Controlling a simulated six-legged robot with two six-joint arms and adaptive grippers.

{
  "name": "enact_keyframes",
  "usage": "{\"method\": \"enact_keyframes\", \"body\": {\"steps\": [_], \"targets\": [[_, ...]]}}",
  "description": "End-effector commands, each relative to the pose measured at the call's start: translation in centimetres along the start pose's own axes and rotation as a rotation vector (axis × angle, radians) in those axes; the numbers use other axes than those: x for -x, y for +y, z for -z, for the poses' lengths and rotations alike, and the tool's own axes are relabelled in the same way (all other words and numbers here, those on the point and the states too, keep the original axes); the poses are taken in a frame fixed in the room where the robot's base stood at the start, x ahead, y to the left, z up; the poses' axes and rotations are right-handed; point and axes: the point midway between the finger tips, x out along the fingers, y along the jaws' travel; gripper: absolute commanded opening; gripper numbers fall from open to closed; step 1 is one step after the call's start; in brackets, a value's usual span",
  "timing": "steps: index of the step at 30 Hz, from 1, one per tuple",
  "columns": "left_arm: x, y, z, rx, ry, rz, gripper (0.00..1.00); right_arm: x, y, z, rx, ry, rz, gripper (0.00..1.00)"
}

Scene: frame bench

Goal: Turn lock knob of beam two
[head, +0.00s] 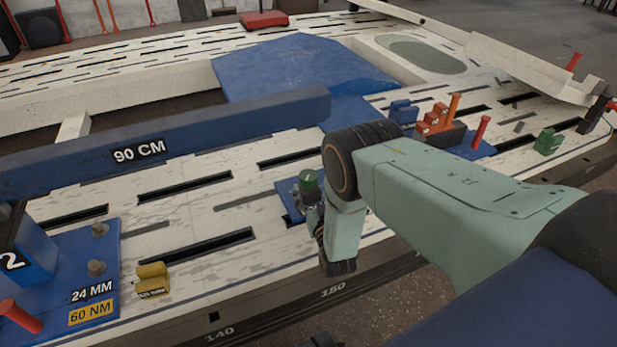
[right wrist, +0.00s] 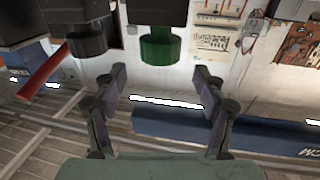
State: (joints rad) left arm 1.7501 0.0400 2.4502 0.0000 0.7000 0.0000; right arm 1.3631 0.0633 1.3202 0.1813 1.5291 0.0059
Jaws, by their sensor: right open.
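A green knob (head: 308,182) sits on a dark post on a small blue base, on the slotted white bench in front of the blue beam labelled 90 CM (head: 240,122). My right arm comes in from the right and its wrist hangs just right of the knob; the fingers are mostly hidden in the head view. In the right wrist view my right gripper (right wrist: 162,76) is open and empty. A green knob (right wrist: 160,46) shows between and beyond its fingertips, apart from them. My left gripper is not in view.
A blue block marked 2 (head: 20,255) stands at the left, with bolts, a red handle (head: 20,315) and a yellow block (head: 152,280) close by. Orange and red parts (head: 440,118) stand behind my right arm. The bench's front edge (head: 270,312) is close below my wrist.

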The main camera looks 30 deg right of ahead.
Motion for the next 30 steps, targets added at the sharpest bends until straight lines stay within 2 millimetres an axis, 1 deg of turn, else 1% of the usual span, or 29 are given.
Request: {"method": "enact_keyframes", "body": {"steps": [1,6,12,16,23,30], "targets": [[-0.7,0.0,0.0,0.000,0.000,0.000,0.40,-0.9,0.1,-0.2,0.000,0.004,-0.001,0.71],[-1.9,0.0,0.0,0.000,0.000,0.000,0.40,-3.6,0.0,-0.2,0.001,0.002,0.000,0.71],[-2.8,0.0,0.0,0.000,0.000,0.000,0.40,-5.7,0.0,-0.2,0.001,0.000,0.001,0.71],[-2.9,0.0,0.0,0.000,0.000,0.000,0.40,-6.1,0.0,-0.1,0.001,-0.003,0.001,0.71],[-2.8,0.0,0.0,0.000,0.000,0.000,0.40,-6.2,0.0,-0.1,0.001,-0.003,0.001,0.71],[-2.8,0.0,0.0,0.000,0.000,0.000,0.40,-6.2,0.0,-0.1,0.001,-0.003,0.001,0.52]]}}
